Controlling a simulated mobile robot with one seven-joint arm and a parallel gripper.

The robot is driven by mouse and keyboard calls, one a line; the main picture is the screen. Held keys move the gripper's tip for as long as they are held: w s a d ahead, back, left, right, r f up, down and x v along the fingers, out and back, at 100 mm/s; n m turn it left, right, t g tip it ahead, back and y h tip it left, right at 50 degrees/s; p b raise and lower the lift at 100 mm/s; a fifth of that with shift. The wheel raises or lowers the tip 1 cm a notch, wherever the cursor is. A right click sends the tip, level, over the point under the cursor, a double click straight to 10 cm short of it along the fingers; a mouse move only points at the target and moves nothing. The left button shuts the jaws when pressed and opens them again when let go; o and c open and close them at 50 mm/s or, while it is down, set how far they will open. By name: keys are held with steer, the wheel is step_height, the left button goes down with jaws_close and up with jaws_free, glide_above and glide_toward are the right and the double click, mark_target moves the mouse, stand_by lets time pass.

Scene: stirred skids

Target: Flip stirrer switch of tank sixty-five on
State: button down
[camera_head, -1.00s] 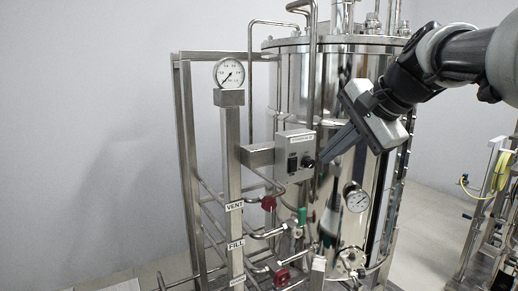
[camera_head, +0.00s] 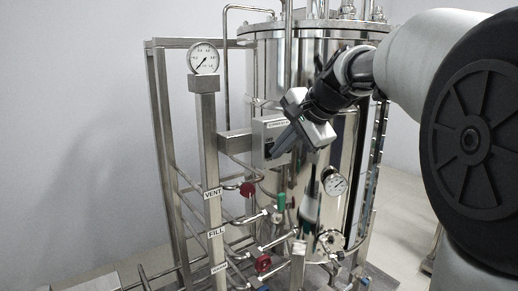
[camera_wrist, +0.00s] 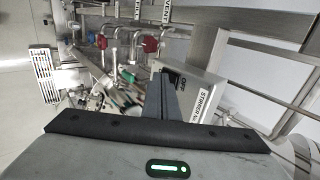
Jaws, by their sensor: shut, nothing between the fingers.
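The stirrer switch box (camera_head: 257,128) is a small grey box on a bracket in front of the steel tank (camera_head: 345,150). In the wrist view the box (camera_wrist: 205,82) shows an "OFF" mark and a label that seems to begin "STIRRER"; the rest of the label is hidden. My gripper (camera_head: 276,155) is shut and empty, its fingertips over the front of the box. In the wrist view the fingers (camera_wrist: 161,76) lie beside the "OFF" mark and hide part of the box face. I cannot tell whether they touch the switch. No tank number is readable.
A steel post with a pressure gauge (camera_head: 203,57) stands left of the box. Below are pipes with red valve handles (camera_head: 247,189), a green handle (camera_head: 281,202) and VENT and FILL labels. A second gauge (camera_head: 335,184) sits on the tank front.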

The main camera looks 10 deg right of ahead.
steer(key=shift+w+a+f, duration=0.1)
stand_by(0.3)
steer(key=shift+w+r+p, duration=0.1)
steer(key=shift+r+p, duration=0.75)
steer(key=shift+r, duration=0.05)
